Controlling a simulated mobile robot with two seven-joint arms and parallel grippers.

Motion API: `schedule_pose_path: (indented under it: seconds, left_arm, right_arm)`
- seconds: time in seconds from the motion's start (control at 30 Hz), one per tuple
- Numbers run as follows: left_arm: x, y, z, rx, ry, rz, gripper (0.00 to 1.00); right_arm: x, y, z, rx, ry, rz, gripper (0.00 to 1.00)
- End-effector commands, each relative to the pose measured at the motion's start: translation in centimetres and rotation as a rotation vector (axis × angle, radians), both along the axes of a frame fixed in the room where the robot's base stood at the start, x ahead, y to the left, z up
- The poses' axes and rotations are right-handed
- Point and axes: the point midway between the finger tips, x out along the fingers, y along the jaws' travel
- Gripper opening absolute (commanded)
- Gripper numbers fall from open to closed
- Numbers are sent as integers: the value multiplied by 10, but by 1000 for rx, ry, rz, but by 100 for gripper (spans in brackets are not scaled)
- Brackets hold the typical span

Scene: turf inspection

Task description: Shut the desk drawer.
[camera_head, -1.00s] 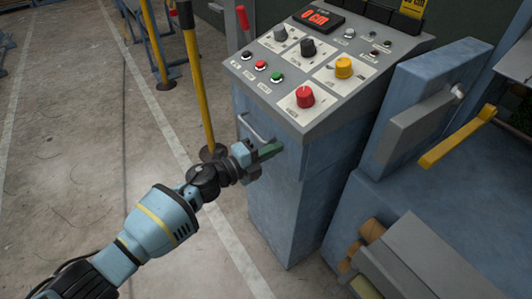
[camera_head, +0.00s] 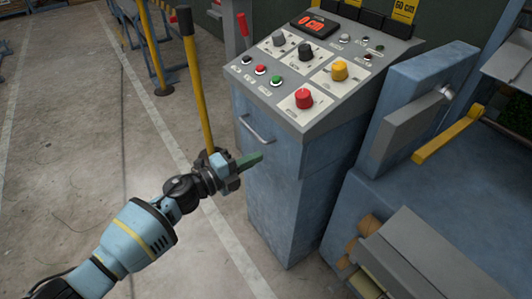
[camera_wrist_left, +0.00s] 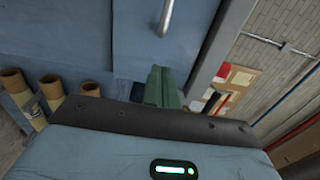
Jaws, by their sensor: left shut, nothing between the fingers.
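The desk drawer (camera_head: 270,157) is the upper front of the blue control desk, with a metal bar handle (camera_head: 257,130). Its front looks flush with the desk body in the head view. My left gripper (camera_head: 250,160) is shut and empty, its green fingers just in front of the drawer face, below and left of the handle. In the left wrist view the green fingers (camera_wrist_left: 162,88) point at the blue drawer face (camera_wrist_left: 150,45), with the handle (camera_wrist_left: 166,15) above them. I cannot tell whether the fingertips touch it. My right gripper is not in view.
The sloped panel (camera_head: 330,95) on the desk carries several knobs and buttons. A yellow post (camera_head: 198,85) stands left of the desk, close behind my left wrist. A blue machine (camera_head: 410,190) stands at the right. Floor at the left is open.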

Motion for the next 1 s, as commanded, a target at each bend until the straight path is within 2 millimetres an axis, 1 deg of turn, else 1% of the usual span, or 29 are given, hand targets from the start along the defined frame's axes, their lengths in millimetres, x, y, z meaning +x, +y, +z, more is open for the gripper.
schedule_pose_path:
  seconds: [0.03, 0.1, 0.2, 0.4, 0.6, 0.9, 1.0]
  left_arm:
    - [-7, 11, 0, 2, 0, 1, 0]
    - [-15, 22, 0, 2, 0, 0, 0]
    - [-26, 38, -2, 2, 3, 0, 0]
    - [-39, 58, -2, 2, 3, 0, 0]
    - [-44, 64, -2, 1, 3, -1, 0]
    - [-44, 64, -2, -1, 4, 0, 0]
    - [-49, 63, -4, -26, 28, 12, 0]
  right_arm:
    - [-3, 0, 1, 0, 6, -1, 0]
    - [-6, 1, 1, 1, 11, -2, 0]
    - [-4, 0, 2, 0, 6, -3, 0]
    - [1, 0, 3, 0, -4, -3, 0]
    - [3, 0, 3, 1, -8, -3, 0]
    - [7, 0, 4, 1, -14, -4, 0]
    - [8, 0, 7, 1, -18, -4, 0]
